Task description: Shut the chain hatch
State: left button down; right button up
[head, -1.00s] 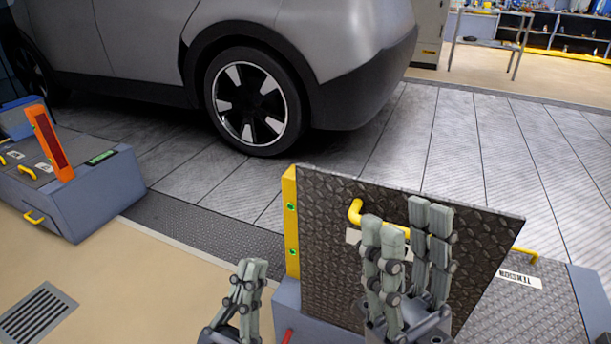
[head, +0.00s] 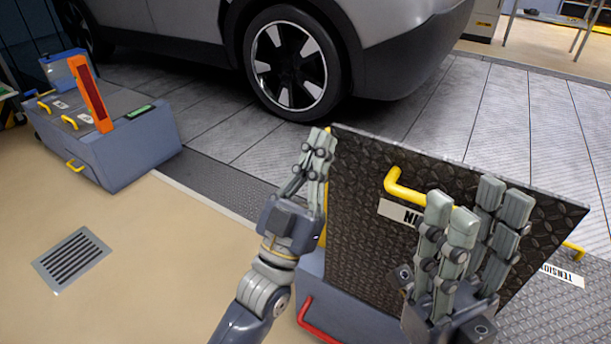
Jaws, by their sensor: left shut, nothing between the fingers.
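The raised hatch (head: 360,230), a dark diamond-plate panel, stands steeply open on a blue-grey housing (head: 345,300). On its face are a yellow handle (head: 400,192) and a white label (head: 400,213), partly hidden by my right gripper, so I cannot read it fully. My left gripper (head: 319,140) is shut and empty at the panel's left edge; I cannot tell whether it touches. My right gripper (head: 466,203) is open in front of the panel, its fingers pointing up, to the right of the handle's bend. It appears empty.
A red handle (head: 318,322) is low on the housing. A blue-grey box (head: 125,160) with an orange upright (head: 92,98) stands left. A car (head: 300,60) stands behind.

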pick_arm(q)
jog(key=shift+w+d+r, duration=0.1)
jog(key=shift+w+d, duration=0.25)
jog(key=shift+w, duration=0.1)
